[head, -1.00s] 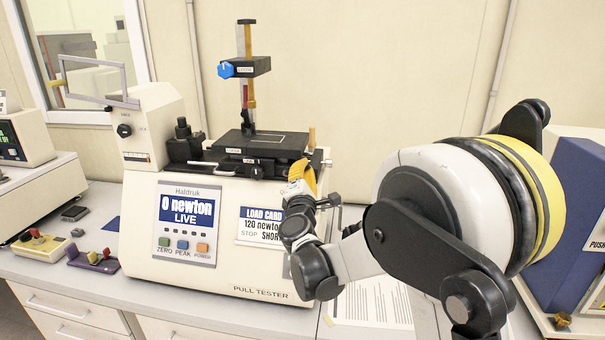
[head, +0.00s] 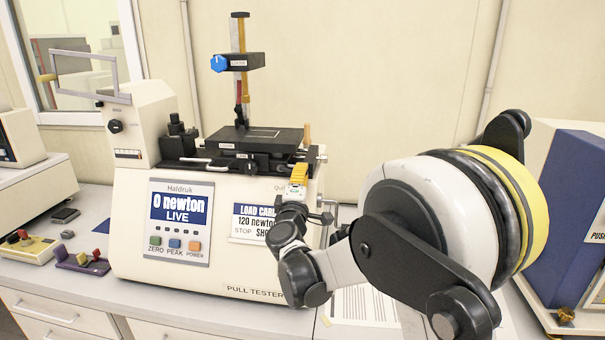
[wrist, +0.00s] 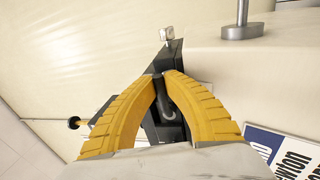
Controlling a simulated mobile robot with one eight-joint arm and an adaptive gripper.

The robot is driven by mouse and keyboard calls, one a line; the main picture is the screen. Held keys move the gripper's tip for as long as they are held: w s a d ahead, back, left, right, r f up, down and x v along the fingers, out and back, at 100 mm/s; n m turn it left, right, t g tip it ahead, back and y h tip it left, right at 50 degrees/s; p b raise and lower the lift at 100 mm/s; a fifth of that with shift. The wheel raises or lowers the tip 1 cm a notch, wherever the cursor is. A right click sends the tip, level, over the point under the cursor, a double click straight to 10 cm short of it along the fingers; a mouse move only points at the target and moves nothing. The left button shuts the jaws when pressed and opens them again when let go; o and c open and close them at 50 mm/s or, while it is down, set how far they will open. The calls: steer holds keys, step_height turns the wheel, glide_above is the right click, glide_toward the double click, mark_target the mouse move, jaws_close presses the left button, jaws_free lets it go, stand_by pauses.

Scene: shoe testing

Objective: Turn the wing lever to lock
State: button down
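The pull tester (head: 205,275) stands on the bench in the head view. My gripper (head: 299,165) is at the upper right front edge of its body, its yellow fingers pointing at the right end of the black slide. In the wrist view the fingertips (wrist: 162,74) are brought close together, with no object clearly held. A dark bent rod (wrist: 166,100) shows through the gap between the fingers. A small silver winged piece (wrist: 167,35), possibly the wing lever, lies just beyond the tips; a silver piece at the slide's right end (head: 321,157) may be the same. Contact cannot be told.
A crank-like metal part (head: 329,216) is beside my wrist. A blue and white machine (head: 570,210) stands at the right.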

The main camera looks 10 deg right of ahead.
steer(key=shift+a, duration=0.1)
steer(key=c, duration=1.5)
jaws_free()
steer(key=shift+s+a, duration=0.1)
steer(key=shift+o, duration=0.2)
